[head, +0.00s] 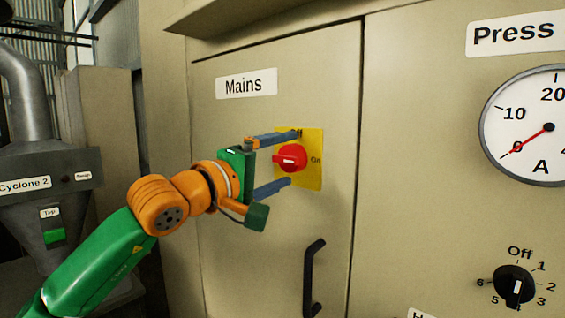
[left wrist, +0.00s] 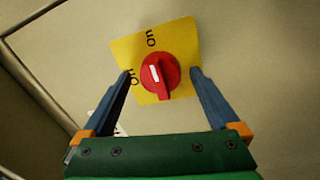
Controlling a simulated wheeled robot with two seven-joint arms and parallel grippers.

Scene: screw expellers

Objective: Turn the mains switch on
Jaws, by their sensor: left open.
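The mains switch is a red rotary knob (head: 291,158) on a yellow plate (head: 314,172), below the "Mains" label (head: 246,84) on a beige cabinet door. The plate reads "Off" at its top and "On" at its right. In the head view the knob's grip bar points left, toward neither word. My left gripper (head: 294,157) is open around the knob, one blue finger above and one below. In the left wrist view the red knob (left wrist: 160,75) lies between the open fingertips, with a visible gap on both sides. My right gripper is not in view.
A black door handle (head: 314,278) is below the switch. To the right are an ammeter (head: 535,127) and a black rotary selector (head: 515,286) on the "Press" panel. A grey "Cyclone 2" machine (head: 40,185) stands at the left. A ledge overhangs the cabinet top.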

